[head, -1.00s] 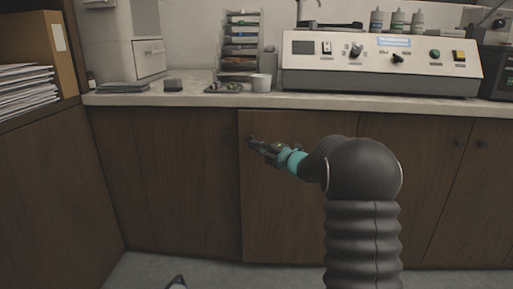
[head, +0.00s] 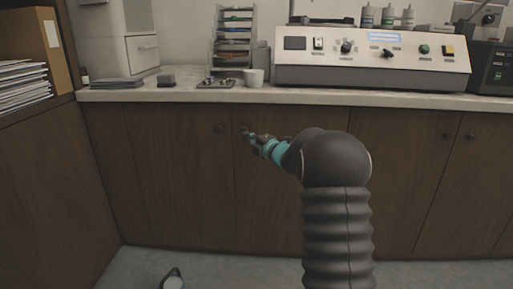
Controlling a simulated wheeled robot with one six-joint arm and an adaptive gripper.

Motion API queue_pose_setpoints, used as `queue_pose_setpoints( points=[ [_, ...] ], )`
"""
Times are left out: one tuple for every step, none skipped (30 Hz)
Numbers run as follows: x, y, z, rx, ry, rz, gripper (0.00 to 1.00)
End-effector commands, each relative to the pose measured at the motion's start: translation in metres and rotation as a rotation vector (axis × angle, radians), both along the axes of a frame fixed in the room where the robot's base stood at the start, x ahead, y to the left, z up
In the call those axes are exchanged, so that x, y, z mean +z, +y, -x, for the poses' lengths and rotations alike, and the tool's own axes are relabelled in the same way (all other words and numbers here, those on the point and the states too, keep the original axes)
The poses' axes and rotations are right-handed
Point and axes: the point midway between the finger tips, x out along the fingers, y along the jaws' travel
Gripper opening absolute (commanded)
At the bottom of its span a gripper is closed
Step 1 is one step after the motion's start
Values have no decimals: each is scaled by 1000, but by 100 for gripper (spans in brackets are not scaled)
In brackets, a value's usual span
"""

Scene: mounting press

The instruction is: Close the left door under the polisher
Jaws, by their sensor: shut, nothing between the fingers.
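The polisher (head: 374,74) is a long light-grey console with knobs and buttons on the countertop. The left door (head: 265,210) under it is dark brown wood and looks flush with the cabinet front, with only a thin seam along its left edge. My gripper (head: 243,132) is shut and empty at the door's upper left. It is at or very near the door face; I cannot tell whether it touches. The door's own knob is not clearly visible there, and my arm covers the door's right part.
Another cabinet door with a knob (head: 219,129) lies just left. Doors to the right carry knobs (head: 447,135). The countertop (head: 185,95) overhangs above, holding a white cup (head: 253,78) and a rack (head: 233,38). A side cabinet (head: 50,185) bounds the left; the grey floor is mostly clear.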

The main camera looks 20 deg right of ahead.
Motion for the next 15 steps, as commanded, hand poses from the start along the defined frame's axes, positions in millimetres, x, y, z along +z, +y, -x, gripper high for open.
queue_pose_setpoints(
  points=[
    [-1,1,6,-1,0,0,0],
    [-1,4,10,2,-1,1,0],
    [-1,9,15,6,0,0,0],
    [-2,12,19,10,0,0,0],
    [-2,16,23,13,0,2,0],
    [-2,15,30,13,2,2,0],
    [-2,11,36,11,2,2,0],
    [-2,9,42,13,1,2,0],
    [-2,7,50,14,2,1,0],
    [-3,4,56,14,2,1,0],
    [-3,3,61,16,2,2,0],
    [-3,1,69,18,2,2,0],
    [-4,-1,74,19,3,2,0],
    [-4,-3,79,20,2,2,0],
    [-4,-6,85,20,1,1,0]
  ],
)
